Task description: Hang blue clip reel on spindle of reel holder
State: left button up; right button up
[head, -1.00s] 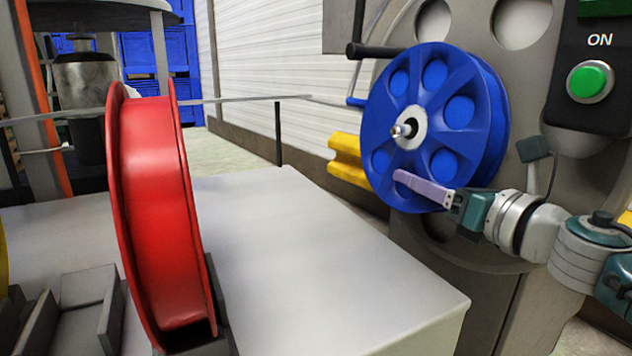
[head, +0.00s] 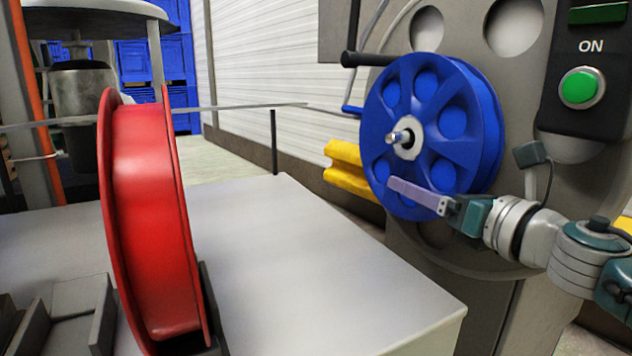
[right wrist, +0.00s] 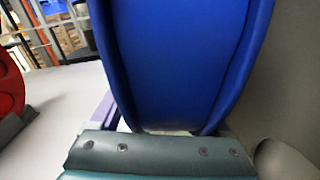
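The blue clip reel (head: 432,135) is on the spindle (head: 400,137), whose metal tip sticks out through the reel's pale hub. The reel is upright against the grey reel holder (head: 505,110). My right gripper (head: 425,198) is at the reel's lower rim, with one purple finger in front of the near face. In the right wrist view the blue reel (right wrist: 180,60) stands between the spread fingers (right wrist: 165,122), with a small gap at the left finger. The right finger is mostly hidden. My left gripper is not in view.
A red reel (head: 155,220) stands in a dark cradle on the white table (head: 310,270) at left. A panel with a green ON button (head: 579,88) is right of the blue reel. A yellow piece (head: 350,170) is behind it. The middle of the table is clear.

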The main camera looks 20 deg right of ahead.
jog(key=shift+o, duration=0.7)
jog(key=shift+a, duration=0.1)
jog(key=shift+f, duration=0.1)
